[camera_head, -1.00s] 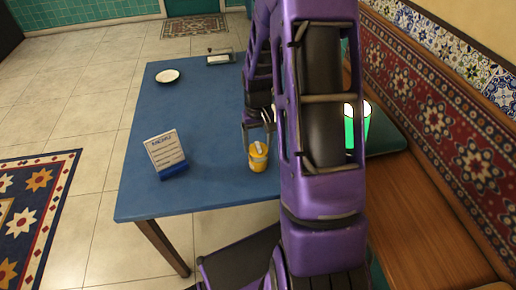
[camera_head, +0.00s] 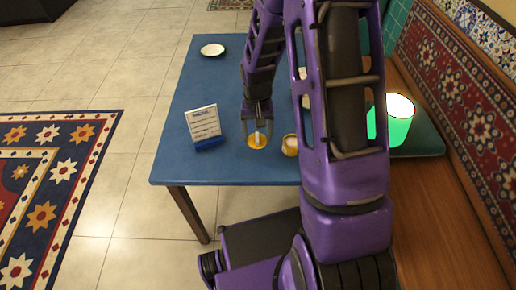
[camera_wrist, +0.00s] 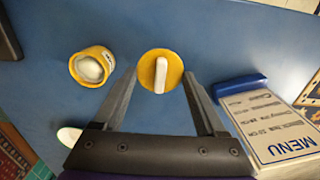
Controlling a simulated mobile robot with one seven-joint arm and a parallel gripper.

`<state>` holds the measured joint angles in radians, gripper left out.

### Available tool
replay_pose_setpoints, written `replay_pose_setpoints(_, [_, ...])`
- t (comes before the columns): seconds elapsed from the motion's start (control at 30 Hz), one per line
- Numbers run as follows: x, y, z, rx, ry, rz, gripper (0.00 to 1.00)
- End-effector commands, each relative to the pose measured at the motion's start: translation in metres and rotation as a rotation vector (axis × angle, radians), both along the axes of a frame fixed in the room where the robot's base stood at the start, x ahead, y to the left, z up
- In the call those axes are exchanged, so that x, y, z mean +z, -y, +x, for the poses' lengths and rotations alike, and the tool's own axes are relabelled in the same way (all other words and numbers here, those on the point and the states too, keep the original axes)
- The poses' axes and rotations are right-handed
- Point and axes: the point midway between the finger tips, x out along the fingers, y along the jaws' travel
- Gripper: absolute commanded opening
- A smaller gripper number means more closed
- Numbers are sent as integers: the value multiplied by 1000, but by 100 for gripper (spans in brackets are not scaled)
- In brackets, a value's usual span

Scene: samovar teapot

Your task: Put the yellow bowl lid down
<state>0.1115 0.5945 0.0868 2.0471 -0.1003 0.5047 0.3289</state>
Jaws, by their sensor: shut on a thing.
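The yellow bowl lid (camera_head: 257,141) is round with a white bar handle (camera_wrist: 161,75). My gripper (camera_head: 257,122) points down over it, and in the wrist view the lid (camera_wrist: 173,65) sits between the fingertips, gripped. The lid is at or just above the table top; I cannot tell if it touches. The yellow bowl (camera_head: 290,146) stands open just right of the lid, apart from it. In the wrist view the bowl (camera_wrist: 80,70) is at the left, with pale contents.
The blue table (camera_head: 225,170) has a menu stand (camera_head: 204,125) close left of the lid and a white plate (camera_head: 212,50) at the far left. A green glowing cup-like thing (camera_head: 390,125) is at the right. My arm hides part of the table's right side.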

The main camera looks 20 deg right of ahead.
Motion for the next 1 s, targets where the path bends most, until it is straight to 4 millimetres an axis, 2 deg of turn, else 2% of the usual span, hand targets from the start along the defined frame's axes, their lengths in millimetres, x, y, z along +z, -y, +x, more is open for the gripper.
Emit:
replay_pose_setpoints(0.03, [-11, 0, 0, 0, -2, 1, 20])
replay_pose_setpoints(0.1, [-19, 0, 0, 0, -2, 1, 20])
replay_pose_setpoints(0.27, [-30, 0, 0, 0, -1, 0, 20])
replay_pose_setpoints(0.5, [-62, 1, -1, 0, -2, 1, 20])
replay_pose_setpoints(0.87, [-67, 1, 0, 0, 1, 0, 20])
replay_pose_setpoints(0.9, [-67, 1, 0, 0, 2, -1, 75])
replay_pose_setpoints(1.0, [-66, 1, 0, 0, 1, 0, 93])
